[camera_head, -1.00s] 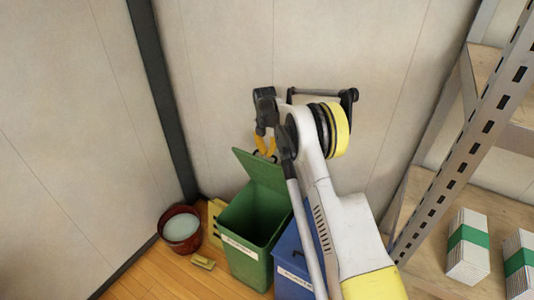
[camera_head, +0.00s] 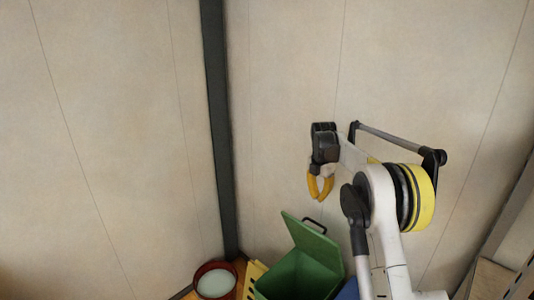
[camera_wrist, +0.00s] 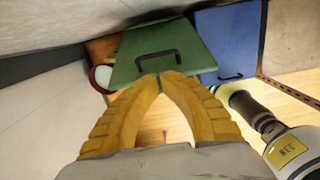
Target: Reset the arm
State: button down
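My gripper (camera_head: 320,192) has yellow fingers and hangs at the end of my white, black and yellow arm (camera_head: 392,215). In the head view it shows in front of the pale wall, above the green bin (camera_head: 305,278). In the wrist view the ribbed fingers of my gripper (camera_wrist: 162,80) curve inward and their tips meet. Nothing is between them. The fingertips overlap the green lid (camera_wrist: 150,58) in that picture, and I cannot tell the distance between them.
A blue bin (camera_wrist: 228,40) stands beside the green one. A dark red bucket (camera_head: 215,281) with pale contents is at the bottom of the head view. Shelving (camera_head: 490,278) stands at the right. A dark post (camera_head: 218,130) runs up the wall corner.

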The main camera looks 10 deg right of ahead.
jog(key=s+a+r+m+t, duration=0.2)
jog(key=s+a+r+m, duration=0.1)
jog(key=s+r+m, duration=0.45)
jog(key=s+a+r+m+t, duration=0.1)
jog(key=s+a+r+m, duration=0.25)
jog(key=s+r, duration=0.6)
jog(key=s+a+f+m+t, duration=0.2)
jog(key=s+m, duration=0.5)
jog(key=s, duration=0.5)
jog(key=s+a+f+m+t, duration=0.1)
jog(key=s+f+m, duration=0.3)
jog(key=s, duration=0.9)
jog(key=a+m, duration=0.1)
jog(key=m, duration=0.2)
jog(key=shift+a+f+t, duration=0.15)
jog(key=shift+f+t, duration=0.15)
jog(key=shift+t, duration=0.1)
